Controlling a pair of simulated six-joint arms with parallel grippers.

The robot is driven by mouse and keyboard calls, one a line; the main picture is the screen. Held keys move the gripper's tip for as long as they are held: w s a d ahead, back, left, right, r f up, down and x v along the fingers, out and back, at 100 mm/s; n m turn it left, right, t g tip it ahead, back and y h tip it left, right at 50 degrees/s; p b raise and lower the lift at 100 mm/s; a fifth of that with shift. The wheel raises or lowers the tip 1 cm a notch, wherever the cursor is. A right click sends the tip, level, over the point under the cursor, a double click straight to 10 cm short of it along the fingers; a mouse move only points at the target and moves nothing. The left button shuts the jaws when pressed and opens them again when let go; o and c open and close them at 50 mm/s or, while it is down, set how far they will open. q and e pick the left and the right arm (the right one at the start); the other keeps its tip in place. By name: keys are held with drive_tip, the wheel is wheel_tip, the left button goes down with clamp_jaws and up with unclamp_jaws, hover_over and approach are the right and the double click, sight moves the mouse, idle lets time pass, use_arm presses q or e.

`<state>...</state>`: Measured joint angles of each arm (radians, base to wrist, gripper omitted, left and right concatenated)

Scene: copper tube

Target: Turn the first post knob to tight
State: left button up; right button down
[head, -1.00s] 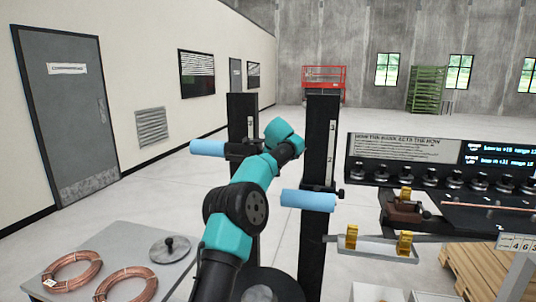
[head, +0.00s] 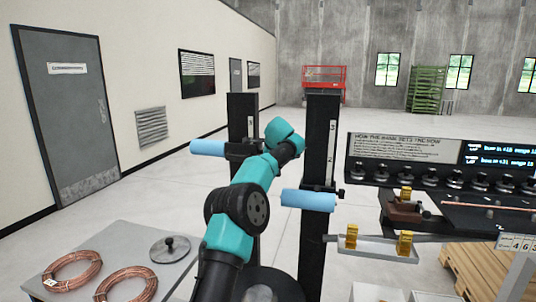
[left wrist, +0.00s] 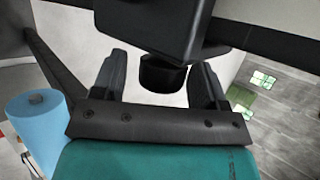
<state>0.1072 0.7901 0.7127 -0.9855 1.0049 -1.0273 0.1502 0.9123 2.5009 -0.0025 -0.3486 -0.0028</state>
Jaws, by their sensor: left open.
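Two upright black posts stand ahead, a left post (head: 237,112) and a right post (head: 320,150), each with a light blue roller at its side. In the left wrist view, my left gripper (left wrist: 160,62) is open, with its two dark fingers on either side of a round black knob (left wrist: 162,76). The knob lies between the fingers below a black block; I see gaps and no clear contact. Its tight or loose state cannot be read. In the head view my teal arm hides the gripper by the left post. My right gripper is not in view.
A grey table (head: 120,245) with copper coils (head: 75,271) and a knobbed disc (head: 170,248) stands front left.

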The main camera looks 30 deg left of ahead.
use_arm(q)
drive_tip(key=shift+r, duration=0.1)
drive_tip(key=v, duration=1.7)
drive_tip(key=shift+s+d, duration=0.15)
drive_tip(key=shift+d, duration=0.05)
